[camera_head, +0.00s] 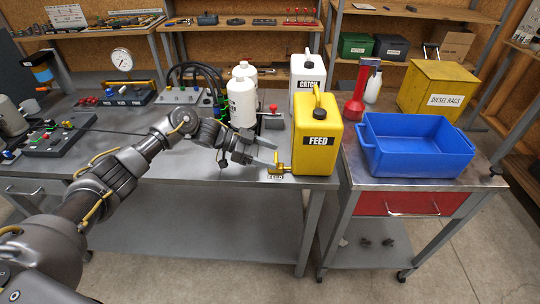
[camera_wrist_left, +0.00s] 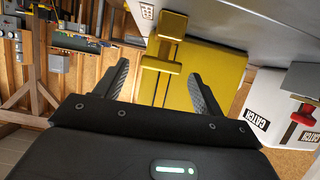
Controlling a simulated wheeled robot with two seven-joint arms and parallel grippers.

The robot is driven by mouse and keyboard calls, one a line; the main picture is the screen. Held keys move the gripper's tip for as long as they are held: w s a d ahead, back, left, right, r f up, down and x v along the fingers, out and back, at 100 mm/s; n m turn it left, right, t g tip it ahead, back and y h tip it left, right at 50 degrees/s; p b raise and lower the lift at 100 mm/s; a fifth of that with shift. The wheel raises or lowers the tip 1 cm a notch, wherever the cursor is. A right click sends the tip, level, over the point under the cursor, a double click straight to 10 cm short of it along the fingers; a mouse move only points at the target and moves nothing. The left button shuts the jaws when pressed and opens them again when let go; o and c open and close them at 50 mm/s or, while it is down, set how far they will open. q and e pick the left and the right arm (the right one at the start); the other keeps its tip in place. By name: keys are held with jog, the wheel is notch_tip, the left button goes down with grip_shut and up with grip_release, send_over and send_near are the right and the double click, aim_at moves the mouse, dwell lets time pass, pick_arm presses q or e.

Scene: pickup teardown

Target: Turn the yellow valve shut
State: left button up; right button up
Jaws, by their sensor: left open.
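The yellow valve (camera_head: 279,169) sticks out from the lower left side of the yellow jug marked FEED (camera_head: 316,155), near the bench's front edge. In the left wrist view, the valve (camera_wrist_left: 167,42) shows a stem and a crosswise handle in front of the yellow jug (camera_wrist_left: 218,68). My left gripper (camera_head: 272,154) is open and empty, just left of the valve. In the left wrist view, the valve handle appears between the spread fingertips (camera_wrist_left: 158,72), with no clear contact. My right gripper is out of view.
A white jug marked CATCH (camera_head: 306,78) stands behind the yellow jug. White bottles (camera_head: 242,103) and a red-handled device (camera_head: 273,118) stand behind my gripper. A blue bin (camera_head: 417,157) sits on the cart at right. The bench front left of the valve is clear.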

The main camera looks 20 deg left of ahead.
pick_arm(q)
jog(key=b+v, duration=0.2)
jog(key=v, duration=0.8)
